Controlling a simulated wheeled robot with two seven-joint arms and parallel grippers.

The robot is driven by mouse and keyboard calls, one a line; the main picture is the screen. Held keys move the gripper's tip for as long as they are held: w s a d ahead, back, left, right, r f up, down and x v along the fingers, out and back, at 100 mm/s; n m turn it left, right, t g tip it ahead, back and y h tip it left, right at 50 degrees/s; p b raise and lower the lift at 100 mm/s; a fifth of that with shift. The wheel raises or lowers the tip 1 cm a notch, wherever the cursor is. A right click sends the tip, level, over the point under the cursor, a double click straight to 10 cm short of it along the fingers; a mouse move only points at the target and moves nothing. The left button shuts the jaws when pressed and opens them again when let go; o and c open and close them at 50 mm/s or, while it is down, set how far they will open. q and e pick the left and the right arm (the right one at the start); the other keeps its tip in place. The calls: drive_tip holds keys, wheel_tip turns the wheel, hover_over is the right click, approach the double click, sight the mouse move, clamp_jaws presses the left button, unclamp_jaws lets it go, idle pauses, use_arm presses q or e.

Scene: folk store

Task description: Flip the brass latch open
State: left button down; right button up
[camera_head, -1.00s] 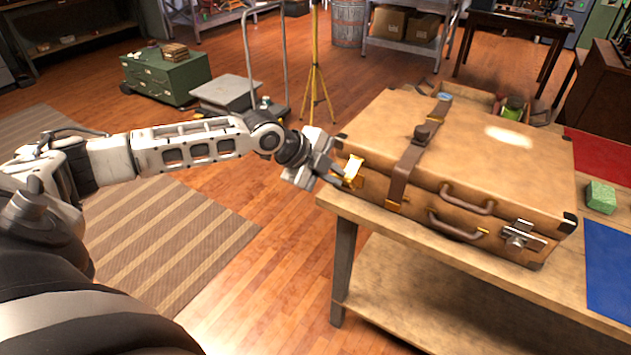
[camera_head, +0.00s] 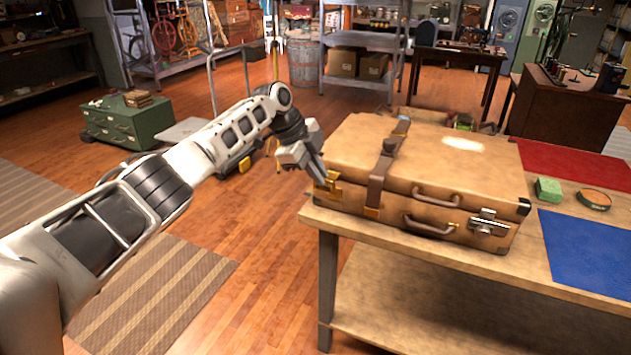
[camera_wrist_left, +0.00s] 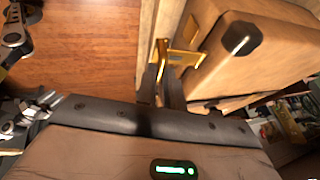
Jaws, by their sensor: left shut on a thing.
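A tan suitcase (camera_head: 430,165) lies flat and closed on a wooden table. A brass latch (camera_head: 330,183) sits at its front left corner, left of a brown strap (camera_head: 380,178). My left gripper (camera_head: 318,172) reaches that corner from the left. In the left wrist view, the brass latch (camera_wrist_left: 186,57) shows its plate against the suitcase and a narrow upright part between my left gripper's dark fingers (camera_wrist_left: 163,78). The fingers are shut on that part. A second, silver latch (camera_head: 488,223) is at the suitcase's right front. My right gripper is not in view.
The table (camera_head: 335,222) has a bare strip in front of the suitcase. A blue mat (camera_head: 590,250), a red mat (camera_head: 570,160), a green block (camera_head: 548,189) and a round tin (camera_head: 594,199) are to the right. The floor left of the table is open.

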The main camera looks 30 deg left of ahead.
use_arm(q)
drive_tip(key=shift+w+r, duration=0.1)
drive_tip(key=shift+a+g, duration=0.1)
drive_tip(key=shift+g, duration=0.2)
idle(0.4)
drive_tip(key=c, duration=1.5)
unclamp_jaws()
drive_tip(key=shift+r, duration=0.1)
drive_tip(key=b+v, duration=0.1)
drive_tip(key=v, duration=1.4)
drive_tip(key=shift+r, duration=0.4)
